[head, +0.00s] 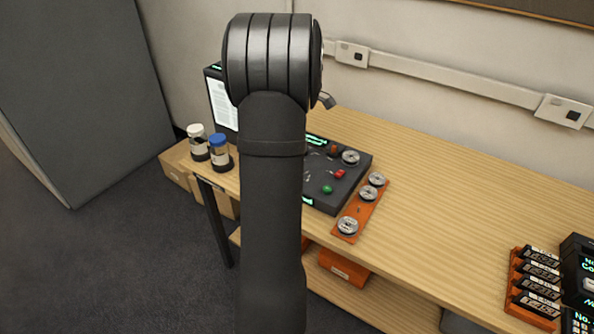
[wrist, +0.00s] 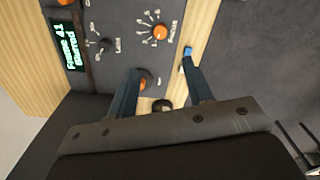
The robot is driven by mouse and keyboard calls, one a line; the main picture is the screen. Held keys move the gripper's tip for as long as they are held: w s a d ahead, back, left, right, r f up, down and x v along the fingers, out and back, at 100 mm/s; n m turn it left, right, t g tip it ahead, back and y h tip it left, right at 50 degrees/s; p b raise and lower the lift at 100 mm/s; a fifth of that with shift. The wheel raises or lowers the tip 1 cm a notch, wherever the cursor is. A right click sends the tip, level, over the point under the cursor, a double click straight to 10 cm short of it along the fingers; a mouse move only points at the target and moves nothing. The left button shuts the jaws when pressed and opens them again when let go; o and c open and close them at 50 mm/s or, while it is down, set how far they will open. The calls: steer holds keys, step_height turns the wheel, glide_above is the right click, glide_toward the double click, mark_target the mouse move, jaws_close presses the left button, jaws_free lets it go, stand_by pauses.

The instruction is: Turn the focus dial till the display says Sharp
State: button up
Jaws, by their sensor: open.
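In the wrist view a grey control panel (wrist: 120,20) carries a display (wrist: 70,46) that reads "Frame 41 Blurred". An orange dial (wrist: 160,32) ringed by white marks is at the top centre; its label is too small to read surely. A second orange knob (wrist: 146,82) is lower, beside the left finger and partly covered by it. In the head view my arm hides the gripper.
In the head view a black console (head: 345,165) with coloured buttons stands on the wooden table (head: 450,190). An orange tray (head: 362,210) with round silver parts lies beside it. Two jars (head: 209,150) stand at the table's left end. Cartridges (head: 538,275) sit at the far right.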

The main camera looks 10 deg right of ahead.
step_height(320, 180, down, 15)
steer(key=shift+r, duration=0.1)
stand_by(0.3)
steer(key=c, duration=1)
steer(key=shift+m, duration=2.9)
steer(key=o, duration=1)
